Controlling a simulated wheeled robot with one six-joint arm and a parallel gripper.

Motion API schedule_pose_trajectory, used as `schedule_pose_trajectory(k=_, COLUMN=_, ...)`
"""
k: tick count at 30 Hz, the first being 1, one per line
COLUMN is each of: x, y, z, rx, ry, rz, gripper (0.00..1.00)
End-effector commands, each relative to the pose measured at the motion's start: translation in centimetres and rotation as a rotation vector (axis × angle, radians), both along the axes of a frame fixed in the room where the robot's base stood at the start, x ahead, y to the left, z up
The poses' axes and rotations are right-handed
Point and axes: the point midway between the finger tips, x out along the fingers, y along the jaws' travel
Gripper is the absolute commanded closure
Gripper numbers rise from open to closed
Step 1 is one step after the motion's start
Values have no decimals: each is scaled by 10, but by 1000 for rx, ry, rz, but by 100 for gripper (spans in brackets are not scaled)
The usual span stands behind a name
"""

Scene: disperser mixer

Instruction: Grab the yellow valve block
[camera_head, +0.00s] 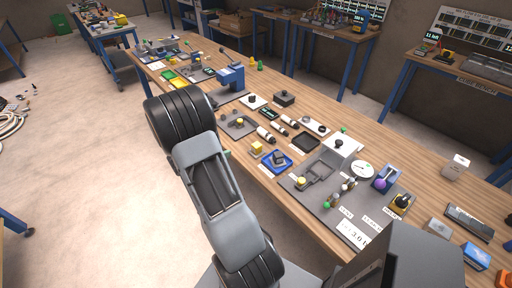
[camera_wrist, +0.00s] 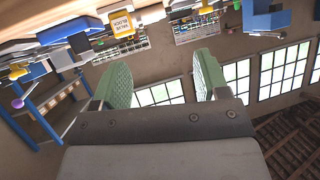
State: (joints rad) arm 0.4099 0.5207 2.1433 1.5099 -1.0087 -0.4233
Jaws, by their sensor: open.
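A small yellow block (camera_head: 257,148) sits near the front edge of the long wooden bench, just left of a blue tray. It looks like the valve block, though it is too small to be sure. In the wrist view a yellow block with a dark label (camera_wrist: 122,25) shows near the top; I cannot tell if it is the same one. My gripper (camera_wrist: 163,78) is open, with two green finger pads apart and nothing between them. In the head view my arm hides most of the gripper, in front of the bench edge.
The wooden bench (camera_head: 440,195) is crowded with small parts. The blue tray (camera_head: 277,161) with a dark part, a black tray (camera_head: 306,142) and a blue press (camera_head: 230,80) stand around the yellow block. The floor (camera_head: 110,200) left of the bench is largely clear.

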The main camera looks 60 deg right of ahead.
Motion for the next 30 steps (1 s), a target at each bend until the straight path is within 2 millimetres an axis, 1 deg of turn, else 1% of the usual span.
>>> schedule_pose_trajectory(k=1, x=-13, y=-5, z=-3, rx=-16, ry=38, rz=-63, gripper=32)
schedule_pose_trajectory(k=3, x=-27, y=-9, z=-7, rx=-32, ry=78, rz=-128, gripper=32)
schedule_pose_trajectory(k=7, x=-44, y=-23, z=-15, rx=-49, ry=117, rz=-192, gripper=32)
schedule_pose_trajectory(k=10, x=-52, y=-39, z=-22, rx=-50, ry=124, rz=-204, gripper=32)
schedule_pose_trajectory(k=15, x=-60, y=-64, z=-33, rx=-50, ry=121, rz=-201, gripper=32)
schedule_pose_trajectory(k=18, x=-63, y=-75, z=-38, rx=-51, ry=121, rz=-200, gripper=32)
schedule_pose_trajectory(k=21, x=-65, y=-82, z=-41, rx=-51, ry=119, rz=-198, gripper=32)
schedule_pose_trajectory(k=26, x=-67, y=-88, z=-44, rx=-51, ry=119, rz=-196, gripper=32)
schedule_pose_trajectory(k=30, x=-73, y=-103, z=-49, rx=-51, ry=121, rz=-198, gripper=32)
